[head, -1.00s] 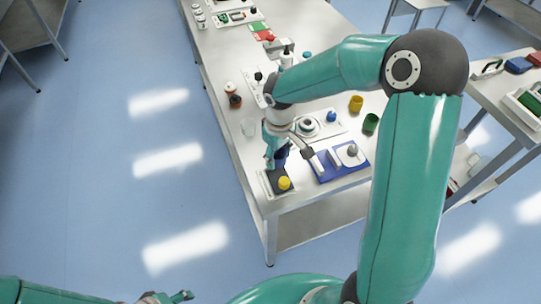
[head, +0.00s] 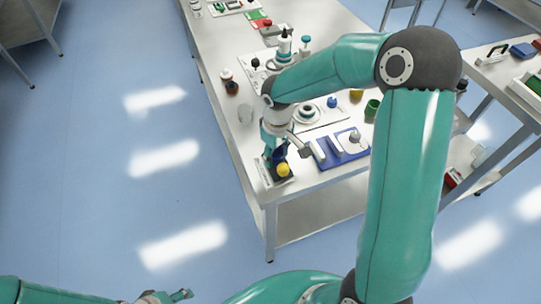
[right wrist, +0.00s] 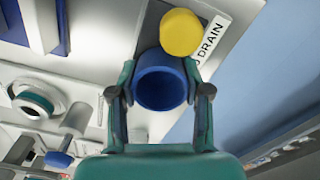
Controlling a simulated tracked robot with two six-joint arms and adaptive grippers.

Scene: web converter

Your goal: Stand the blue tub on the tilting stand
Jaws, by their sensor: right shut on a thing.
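The blue tub (right wrist: 160,85) is between the two fingers of my right gripper (right wrist: 160,98), which is shut on it. In the right wrist view the tub's round open mouth faces the camera. In the head view my right gripper (head: 275,153) is at the near left table corner, over a dark plate (head: 262,172) with a yellow round thing (head: 283,170) on it. A label reading DRAIN (right wrist: 209,36) is beside the yellow thing. I cannot tell for sure which fixture is the tilting stand, or whether the tub touches the plate. My left gripper (head: 182,295) is low at the bottom edge.
A blue board (head: 347,157) with a grey-topped fixture lies just right of the gripper. The table's front edge is close.

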